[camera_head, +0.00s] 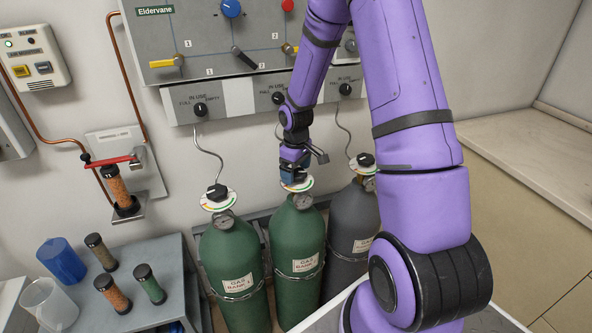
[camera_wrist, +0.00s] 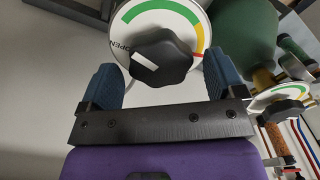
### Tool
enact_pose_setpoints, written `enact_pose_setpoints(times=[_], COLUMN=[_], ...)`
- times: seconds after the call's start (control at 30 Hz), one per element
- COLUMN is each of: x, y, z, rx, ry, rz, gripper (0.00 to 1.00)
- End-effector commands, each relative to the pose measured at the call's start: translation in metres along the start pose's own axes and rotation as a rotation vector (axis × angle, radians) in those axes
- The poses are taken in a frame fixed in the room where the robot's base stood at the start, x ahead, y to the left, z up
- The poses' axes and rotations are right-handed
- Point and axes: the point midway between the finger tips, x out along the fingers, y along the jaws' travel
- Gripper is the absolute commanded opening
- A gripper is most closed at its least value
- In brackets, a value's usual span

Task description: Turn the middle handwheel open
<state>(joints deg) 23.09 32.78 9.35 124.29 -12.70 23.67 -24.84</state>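The middle handwheel is a black lobed knob (camera_wrist: 160,57) on a white round dial with green, yellow and red arcs. Its white mark points left, toward the printed OPEN. In the head view my gripper hides most of this knob, and the dial rim (camera_head: 299,187) shows on top of the middle green cylinder (camera_head: 297,245). My gripper (camera_head: 294,172) is right above and around the knob. In the wrist view its two blue fingers stand open on either side of the knob, with narrow gaps that look clear of it.
A left handwheel (camera_head: 216,193) tops another green cylinder (camera_head: 232,270), and a right one (camera_head: 362,161) tops a grey cylinder (camera_head: 352,220). The valve panel (camera_head: 215,45) is on the wall behind. A grey stand (camera_head: 165,265) with small canisters is at lower left.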

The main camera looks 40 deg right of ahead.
Motion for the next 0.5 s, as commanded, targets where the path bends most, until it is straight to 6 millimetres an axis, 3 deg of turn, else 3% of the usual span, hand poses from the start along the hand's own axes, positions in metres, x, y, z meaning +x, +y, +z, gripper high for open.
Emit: enact_pose_setpoints(times=[0.3, 0.5], x=[-0.003, -0.029], y=[0.0, 0.0], z=[0.0, 0.0], rx=[0.001, 0.001], ry=[-0.001, 0.003], rz=[-0.001, 0.002], gripper=[0.88, 0.88])
